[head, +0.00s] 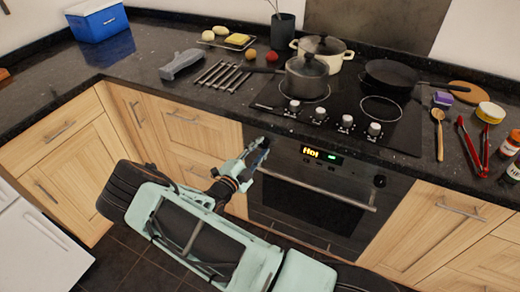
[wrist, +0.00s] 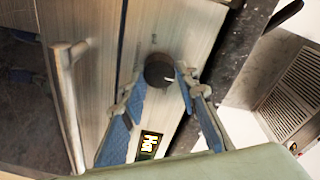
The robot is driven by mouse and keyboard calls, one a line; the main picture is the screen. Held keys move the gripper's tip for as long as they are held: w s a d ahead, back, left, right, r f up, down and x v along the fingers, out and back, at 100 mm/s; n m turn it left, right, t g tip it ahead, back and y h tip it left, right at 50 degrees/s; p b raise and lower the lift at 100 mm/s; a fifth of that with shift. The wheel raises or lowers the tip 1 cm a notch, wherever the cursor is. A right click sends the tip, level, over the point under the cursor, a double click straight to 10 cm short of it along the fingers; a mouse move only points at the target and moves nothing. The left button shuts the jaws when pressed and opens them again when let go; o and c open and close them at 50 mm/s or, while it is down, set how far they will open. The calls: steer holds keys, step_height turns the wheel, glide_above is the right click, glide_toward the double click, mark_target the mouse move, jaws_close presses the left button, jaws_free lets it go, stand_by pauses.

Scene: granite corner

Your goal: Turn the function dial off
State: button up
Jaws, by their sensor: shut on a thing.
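The oven (head: 310,195) stands under the counter, with a lit display (head: 323,155) on its front panel; the display also shows in the wrist view (wrist: 148,146). The function dial (wrist: 158,70) is a round dark knob on the metal panel, seen between my fingertips in the wrist view. My gripper (head: 264,143) is at the left part of the oven panel in the head view and hides the dial there. In the wrist view my gripper (wrist: 160,84) has its blue-padded fingers on either side of the dial, shut on it. The dial's pointer mark cannot be made out.
A second dark knob (head: 380,181) sits at the right end of the panel. The oven handle (head: 318,188) runs below the panel. Above are the cooktop (head: 345,106) with several knobs, a grey pot (head: 307,78) and a black pan (head: 390,74). Wooden cabinets (head: 200,157) flank the oven.

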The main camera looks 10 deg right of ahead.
steer(key=shift+n, duration=0.6)
steer(key=o, duration=1.1)
steer(key=shift+o, duration=0.2)
steer(key=v, duration=1.2)
